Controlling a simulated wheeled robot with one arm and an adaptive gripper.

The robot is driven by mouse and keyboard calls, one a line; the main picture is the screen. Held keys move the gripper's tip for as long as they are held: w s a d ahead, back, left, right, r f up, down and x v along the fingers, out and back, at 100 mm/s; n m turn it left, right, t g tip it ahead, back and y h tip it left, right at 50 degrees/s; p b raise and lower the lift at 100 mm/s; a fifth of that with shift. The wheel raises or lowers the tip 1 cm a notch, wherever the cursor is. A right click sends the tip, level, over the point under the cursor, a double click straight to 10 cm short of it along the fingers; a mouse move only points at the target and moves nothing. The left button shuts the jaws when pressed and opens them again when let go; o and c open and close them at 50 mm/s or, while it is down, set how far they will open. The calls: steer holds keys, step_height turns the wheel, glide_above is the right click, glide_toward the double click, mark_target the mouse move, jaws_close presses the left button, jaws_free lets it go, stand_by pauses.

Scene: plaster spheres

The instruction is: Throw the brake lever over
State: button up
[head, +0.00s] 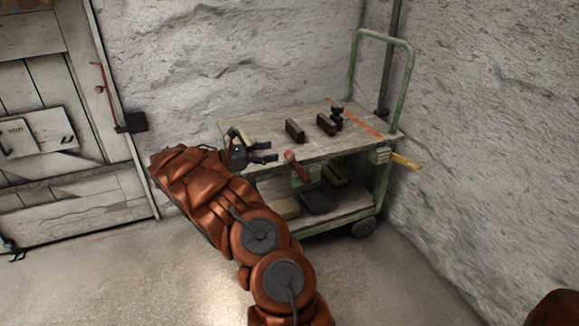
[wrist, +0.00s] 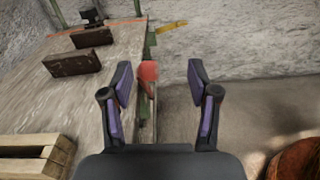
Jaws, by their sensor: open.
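A red-ended lever (head: 291,158) sits at the front edge of the green-framed cart, next to a pale green box on its frame. I take it to be the brake lever. My gripper (head: 265,152) is open and empty, just left of the lever in the head view. In the wrist view the red lever end (wrist: 148,72) shows beyond and between the open fingertips (wrist: 160,82), nearer the left one. No contact shows. The lower part of the lever is hard to make out.
The cart's wooden top (head: 275,130) carries dark blocks (head: 295,130) and a small dark object (head: 337,118). A yellow handle (head: 405,161) sticks out at the cart's right end. Rough walls stand behind and right; a wooden door (head: 60,120) is left. Floor in front is clear.

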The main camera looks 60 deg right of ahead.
mark_target(290, 156)
step_height(290, 156, down, 5)
steer(key=w+d+n+b, duration=0.1)
steer(key=d, duration=0.1)
steer(key=shift+h, duration=0.3)
steer(key=shift+b+x, duration=0.9)
steer(key=shift+x, duration=2.75)
steer(key=shift+w+r, duration=0.1)
jaws_close()
